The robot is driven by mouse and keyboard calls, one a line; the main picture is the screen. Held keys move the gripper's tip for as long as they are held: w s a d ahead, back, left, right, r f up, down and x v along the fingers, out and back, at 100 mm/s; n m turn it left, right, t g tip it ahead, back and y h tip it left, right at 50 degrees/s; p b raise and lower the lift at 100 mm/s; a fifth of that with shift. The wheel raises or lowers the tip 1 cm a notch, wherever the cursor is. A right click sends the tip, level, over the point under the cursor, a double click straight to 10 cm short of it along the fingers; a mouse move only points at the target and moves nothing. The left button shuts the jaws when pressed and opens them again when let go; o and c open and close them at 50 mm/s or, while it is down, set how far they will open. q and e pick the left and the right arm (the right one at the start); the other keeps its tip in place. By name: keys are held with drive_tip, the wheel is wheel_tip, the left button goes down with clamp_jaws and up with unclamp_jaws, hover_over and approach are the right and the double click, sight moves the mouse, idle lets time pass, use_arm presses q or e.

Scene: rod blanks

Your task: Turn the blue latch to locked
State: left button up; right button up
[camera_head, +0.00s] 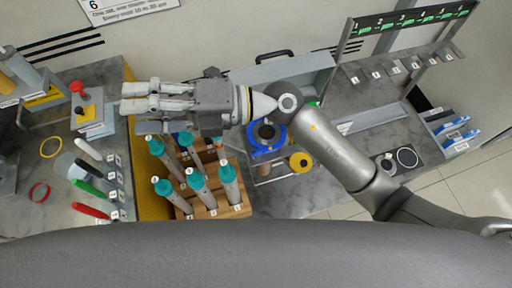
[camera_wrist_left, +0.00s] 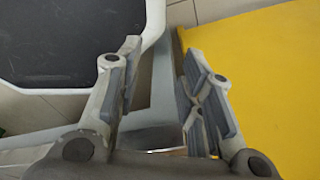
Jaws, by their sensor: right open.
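A blue ring-shaped part (camera_head: 279,139) sits around a dark round opening on the bench in the head view; it looks like the blue latch, but its locked or unlocked marks are too small to read. My right gripper (camera_head: 125,97) is open and empty, its fingers pointing left, above and left of the rack. My right wrist passes close above the blue part in the picture and leaves most of it visible. My left gripper (camera_wrist_left: 160,50) shows only in the left wrist view, open with nothing between its fingers.
A wooden rack (camera_head: 190,213) holds several teal-capped rods below my right gripper. A yellow round part (camera_head: 300,162) is beside the blue part. A yellow surface (camera_wrist_left: 270,80) is beside my left gripper.

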wheel_tip(320, 180, down, 9)
drive_tip(key=s+n+g+h, duration=0.2)
drive_tip(key=n+h, duration=0.1)
drive_tip(key=h, duration=0.3)
drive_tip(key=t+h, duration=0.4)
drive_tip(key=h, duration=0.9)
hover_over(256, 151)
wheel_tip(256, 151, down, 13)
wheel_tip(256, 151, down, 10)
drive_tip(key=shift+f+p, duration=0.2)
drive_tip(key=shift+p, duration=0.55)
